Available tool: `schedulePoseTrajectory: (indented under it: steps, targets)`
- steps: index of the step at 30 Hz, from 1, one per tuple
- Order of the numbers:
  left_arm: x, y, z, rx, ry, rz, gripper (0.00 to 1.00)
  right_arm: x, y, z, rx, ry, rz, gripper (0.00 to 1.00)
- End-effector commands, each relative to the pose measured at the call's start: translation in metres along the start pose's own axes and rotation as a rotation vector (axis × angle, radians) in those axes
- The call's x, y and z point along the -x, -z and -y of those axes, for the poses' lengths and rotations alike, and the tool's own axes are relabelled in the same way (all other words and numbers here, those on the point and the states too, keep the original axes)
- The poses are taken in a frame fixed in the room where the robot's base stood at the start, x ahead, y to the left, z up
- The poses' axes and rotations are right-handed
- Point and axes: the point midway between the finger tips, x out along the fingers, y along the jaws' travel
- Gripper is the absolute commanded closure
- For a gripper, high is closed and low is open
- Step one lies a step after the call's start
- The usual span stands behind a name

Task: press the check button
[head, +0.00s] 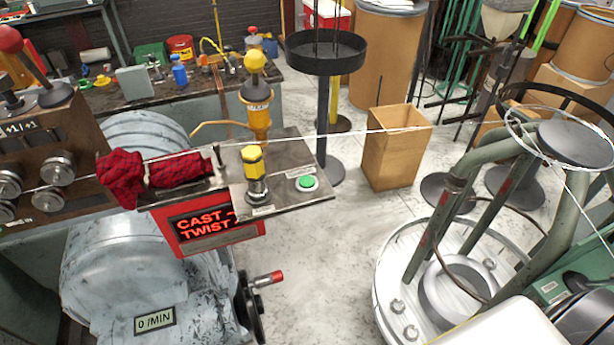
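A round green button (307,183) with a pale rim sits on the metal top plate of the coiler, near the plate's right end. A small label is beside it; its text is too small to read, so I cannot confirm that it marks the check button. Neither of my grippers shows in the head view, and nothing touches the button.
A yellow-topped knob (253,171) stands left of the button, with a yellow-balled lever (256,98) behind. A red cloth (121,177) lies farther left. A thin wire crosses above the plate. A red display (212,227) reads "CAST" and "TWIST". A cardboard box (396,147) stands beyond.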

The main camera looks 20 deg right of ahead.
Motion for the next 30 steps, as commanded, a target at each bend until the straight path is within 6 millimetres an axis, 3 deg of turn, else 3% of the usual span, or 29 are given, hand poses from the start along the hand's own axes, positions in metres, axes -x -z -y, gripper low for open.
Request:
schedulePoseTrajectory:
  steps: [1,11,30]
  targets:
    - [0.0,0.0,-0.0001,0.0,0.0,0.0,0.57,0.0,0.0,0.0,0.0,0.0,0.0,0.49]
    - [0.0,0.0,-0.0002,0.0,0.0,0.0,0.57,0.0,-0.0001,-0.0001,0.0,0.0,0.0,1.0]
    - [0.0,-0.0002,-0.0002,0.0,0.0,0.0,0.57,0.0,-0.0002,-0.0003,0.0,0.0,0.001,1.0]
